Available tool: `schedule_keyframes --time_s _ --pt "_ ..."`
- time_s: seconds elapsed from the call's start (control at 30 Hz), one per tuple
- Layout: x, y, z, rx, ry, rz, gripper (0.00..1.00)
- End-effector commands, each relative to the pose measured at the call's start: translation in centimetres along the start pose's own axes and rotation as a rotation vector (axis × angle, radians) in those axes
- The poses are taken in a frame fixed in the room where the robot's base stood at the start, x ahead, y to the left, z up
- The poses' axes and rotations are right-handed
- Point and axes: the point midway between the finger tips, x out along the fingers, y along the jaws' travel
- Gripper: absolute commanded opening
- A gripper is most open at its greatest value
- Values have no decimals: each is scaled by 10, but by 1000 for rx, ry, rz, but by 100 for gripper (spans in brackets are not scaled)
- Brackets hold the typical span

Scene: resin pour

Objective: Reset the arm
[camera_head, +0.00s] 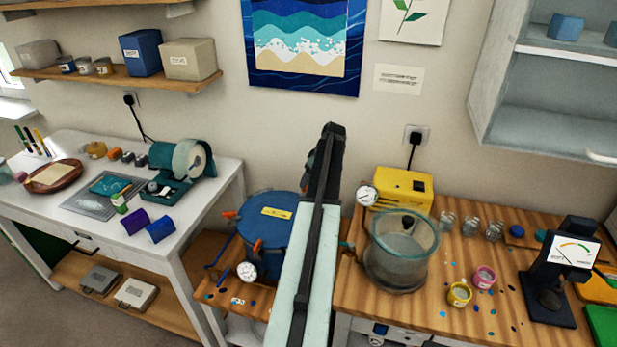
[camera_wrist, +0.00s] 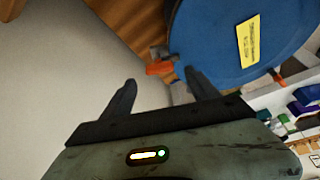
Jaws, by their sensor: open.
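My arm reaches forward and up from the bottom middle of the head view, in front of the wooden bench. My gripper's fingers cannot be made out clearly there. In the wrist view my gripper (camera_wrist: 158,93) shows two dark fingers spread apart with nothing between them. Beyond the fingers in that view are a blue round lid (camera_wrist: 215,35) with a yellow label and an orange clamp (camera_wrist: 160,68). In the head view the blue pot (camera_head: 268,228) stands left of my arm, partly hidden by it.
A glass chamber (camera_head: 385,255) and a yellow pump (camera_head: 412,187) stand just right of my arm. A pink cup (camera_head: 484,277), a yellow cup (camera_head: 459,294) and a black gauge stand (camera_head: 548,285) are further right. A white table (camera_head: 220,185) with a grinder (camera_head: 183,165) is left.

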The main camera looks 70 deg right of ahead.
Motion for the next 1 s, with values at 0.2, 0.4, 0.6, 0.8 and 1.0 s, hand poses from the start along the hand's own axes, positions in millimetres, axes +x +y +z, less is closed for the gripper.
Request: schedule_keyframes --time_s 0.2,0.4,0.6,0.8,1.0 --pt "-36 0 -1 1 0 0 69" --pt "-34 0 0 0 0 0 69" --pt "-33 0 0 0 0 0 69" --pt "-22 -20 -25 -39 0 -16 69" --pt "24 -130 -132 -220 0 -91 69"
